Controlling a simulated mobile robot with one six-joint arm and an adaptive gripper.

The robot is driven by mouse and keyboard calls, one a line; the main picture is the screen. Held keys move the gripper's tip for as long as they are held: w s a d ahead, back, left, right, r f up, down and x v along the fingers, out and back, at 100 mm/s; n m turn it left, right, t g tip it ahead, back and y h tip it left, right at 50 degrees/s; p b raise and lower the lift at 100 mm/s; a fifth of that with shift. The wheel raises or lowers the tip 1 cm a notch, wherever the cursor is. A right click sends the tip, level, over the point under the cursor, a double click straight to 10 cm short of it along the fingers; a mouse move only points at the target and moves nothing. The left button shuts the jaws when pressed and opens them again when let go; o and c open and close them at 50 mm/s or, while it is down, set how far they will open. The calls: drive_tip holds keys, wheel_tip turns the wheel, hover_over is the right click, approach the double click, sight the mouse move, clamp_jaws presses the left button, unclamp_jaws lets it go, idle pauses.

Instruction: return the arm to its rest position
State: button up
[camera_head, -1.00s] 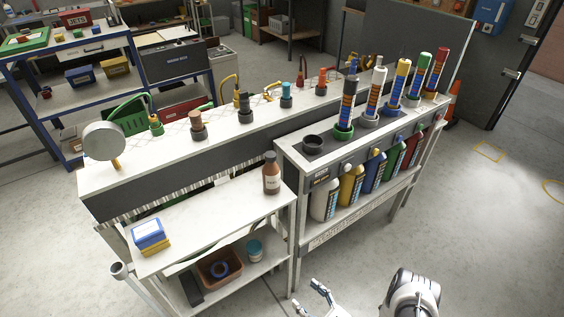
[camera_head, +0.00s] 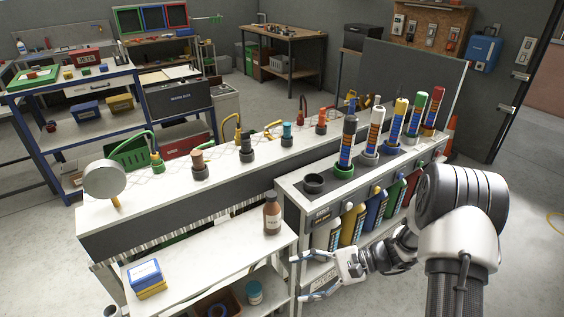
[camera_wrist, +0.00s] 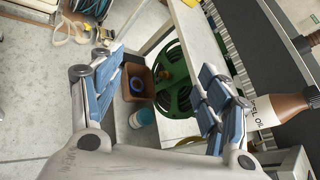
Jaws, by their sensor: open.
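My gripper (camera_head: 300,279) is open and empty, with its two fingers spread apart. In the head view it reaches left from my arm (camera_head: 462,220), in front of the white workbench. In the wrist view the blue-padded fingers stand on either side of the picture (camera_wrist: 160,68). Between them, beyond the fingers, show a brown bin (camera_wrist: 140,75) and a green reel (camera_wrist: 172,85) at the bench's lower level. A brown bottle (camera_wrist: 278,107) with a white label lies to the right of the right finger in the wrist view.
The brown bottle (camera_head: 272,214) stands on the front shelf, with blue and yellow boxes (camera_head: 146,278) to its left. Open floor (camera_head: 520,260) lies to the right.

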drive_tip(key=s+d+r+n+t+h, duration=0.2)
drive_tip(key=s+d+r+n+h, duration=0.2)
drive_tip(key=s+r+h, duration=0.3)
drive_tip(key=s+d+r+n+t+h, duration=0.3)
drive_tip(key=s+r+n+h, duration=0.4)
drive_tip(key=s+r, duration=0.7)
drive_tip(key=shift+d+r+n+t, duration=0.3)
drive_tip(key=shift+d+r, duration=0.4)
drive_tip(key=shift+r, duration=0.2)
